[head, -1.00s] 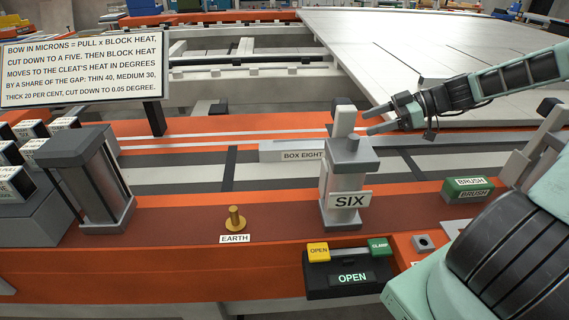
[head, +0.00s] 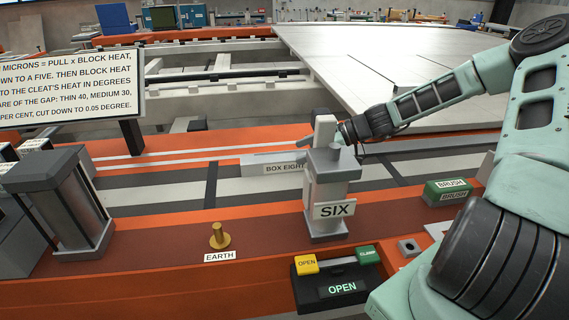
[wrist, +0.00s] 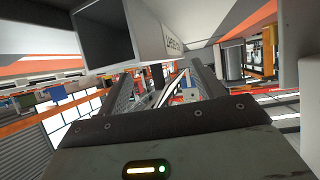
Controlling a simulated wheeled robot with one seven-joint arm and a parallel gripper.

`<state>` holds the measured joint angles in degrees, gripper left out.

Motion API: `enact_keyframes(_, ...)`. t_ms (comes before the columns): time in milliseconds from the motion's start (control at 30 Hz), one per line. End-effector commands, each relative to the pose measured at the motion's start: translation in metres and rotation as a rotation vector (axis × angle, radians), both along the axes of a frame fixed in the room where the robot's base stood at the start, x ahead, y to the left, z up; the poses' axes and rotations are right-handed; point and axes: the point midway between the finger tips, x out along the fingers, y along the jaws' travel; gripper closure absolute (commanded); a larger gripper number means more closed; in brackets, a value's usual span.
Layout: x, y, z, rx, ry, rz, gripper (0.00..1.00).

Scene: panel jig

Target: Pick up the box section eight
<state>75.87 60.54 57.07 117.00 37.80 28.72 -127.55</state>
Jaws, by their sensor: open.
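Box section eight is a pale grey bar (head: 262,166) labelled BOX EIGHT. It lies on the bench behind the post marked SIX (head: 330,185), which hides its right part in the head view. My gripper (wrist: 160,75) is open, with nothing seen between its fingers. In the head view my gripper sits just behind the top of the post, which partly hides it; one finger pokes out to the left, above the bar. In the wrist view a hollow grey section with a dark open end (wrist: 104,35) and an unreadable label is beyond the fingers; I cannot tell for sure that it is box eight.
A brass EARTH peg (head: 219,236), a green BRUSH block (head: 447,192) and an OPEN/CLAMP switch box (head: 335,286) sit in front. A large pale panel (head: 390,70) lies behind on the right.

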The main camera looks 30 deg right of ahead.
Motion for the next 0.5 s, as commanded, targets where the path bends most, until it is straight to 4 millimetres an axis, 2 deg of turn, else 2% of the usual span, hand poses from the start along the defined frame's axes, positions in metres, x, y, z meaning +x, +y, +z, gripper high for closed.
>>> enact_keyframes(233,0.014,0.032,-0.013,0.002,0.002,0.003,0.33)
enact_keyframes(500,0.02,0.04,-0.018,0.0,0.0,0.001,0.33)
